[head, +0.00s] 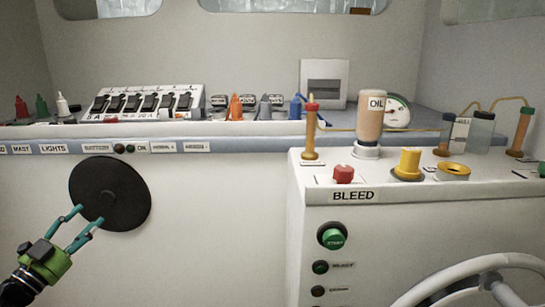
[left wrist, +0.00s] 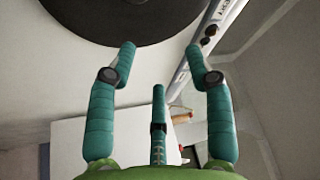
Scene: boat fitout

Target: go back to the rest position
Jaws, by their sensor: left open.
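My left gripper (head: 83,224) comes in from the lower left of the head view, with a green body and teal fingers. Its fingers are spread apart with nothing between them. It is in front of the white panel, at the lower edge of a black round disc (head: 110,193); I cannot tell whether it touches the disc. In the left wrist view the open fingers (left wrist: 162,60) show with the disc (left wrist: 125,12) beyond them at the top. My right gripper is not in view.
A white console marked BLEED (head: 353,196) stands right of centre, with a red knob (head: 343,174), a yellow knob (head: 408,163) and an OIL bottle (head: 370,120). A white wheel (head: 470,268) is at lower right. A switch panel (head: 145,103) sits on the back shelf.

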